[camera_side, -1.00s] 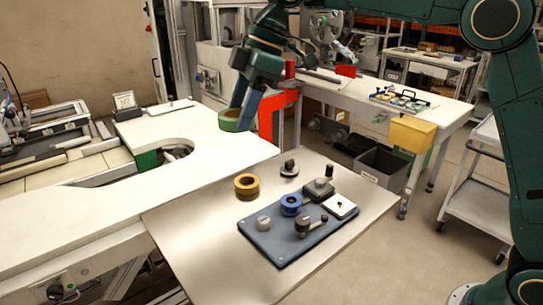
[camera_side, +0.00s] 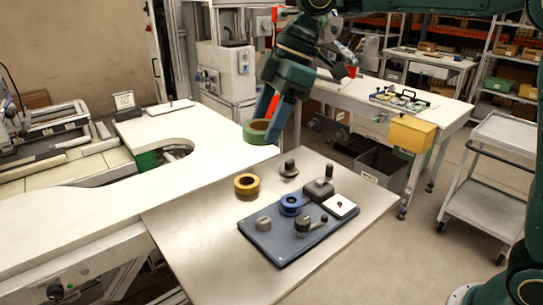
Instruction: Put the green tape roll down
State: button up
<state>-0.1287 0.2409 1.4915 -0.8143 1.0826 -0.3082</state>
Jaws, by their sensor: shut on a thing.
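The green tape roll (camera_side: 257,132) is held by my gripper (camera_side: 268,122), which is shut on it. The roll hangs in the air with its hole facing up, over the far edge of the metal work table (camera_side: 200,222). One finger reaches toward its hole and the other is outside its right side; the exact contact is too small to tell. A yellow-brown tape roll (camera_side: 246,185) lies flat on the metal table, nearer than the green roll. A blue ring-shaped roll (camera_side: 291,203) sits on the dark blue plate (camera_side: 262,244).
The plate also carries a grey knob (camera_side: 263,223), a crank part (camera_side: 304,226), a dark block with a post (camera_side: 320,189) and a white square (camera_side: 340,206). A small dark knob part (camera_side: 289,169) stands behind the plate. The metal table's left and front are bare.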

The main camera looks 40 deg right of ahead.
send_over(263, 220)
jog(key=d, duration=0.1)
jog(key=f, duration=1.4)
jog(key=shift+s+d, duration=0.1)
jog(key=shift+s, duration=0.1)
jog(key=shift+f, duration=0.15)
jog(key=shift+f, duration=2)
jog(key=shift+f, duration=0.6)
jog(key=o, duration=1)
jog(key=shift+c, duration=0.2)
jog(key=shift+r, duration=0.1)
